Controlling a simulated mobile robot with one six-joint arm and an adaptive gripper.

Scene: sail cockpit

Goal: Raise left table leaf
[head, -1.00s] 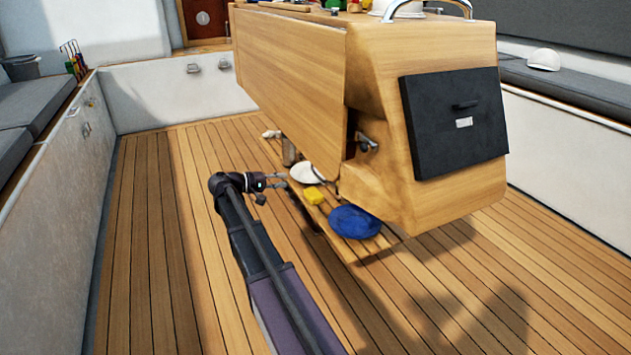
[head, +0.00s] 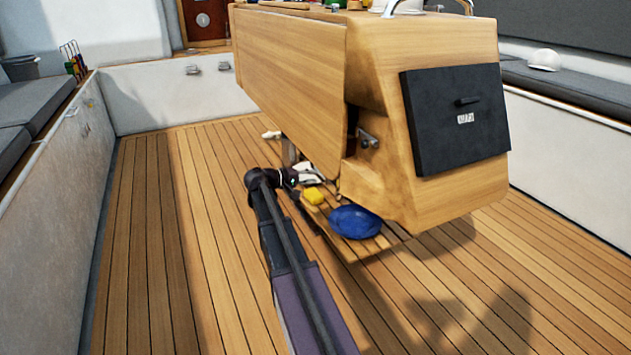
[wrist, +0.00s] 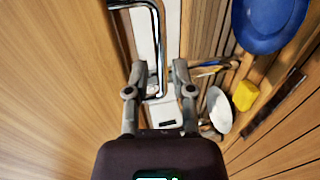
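The left table leaf (head: 285,85) hangs down along the left side of the wooden cockpit table (head: 430,45). In the wrist view the leaf (wrist: 55,90) is the broad wood face at left. My gripper (head: 300,178) is low, beside the leaf's bottom edge. In the wrist view my gripper (wrist: 159,68) is open, its two fingers apart. A bent chrome bar (wrist: 157,45) comes down between the fingers in the picture; I cannot tell whether they touch it. Nothing is visibly gripped.
A low slatted shelf under the table bears a blue round item (head: 354,222), a yellow block (head: 314,195) and a white item (wrist: 219,110), partly hidden by my gripper in the head view. A metal bracket (head: 367,138) is on the table's end. The deck (head: 160,240) at left is clear.

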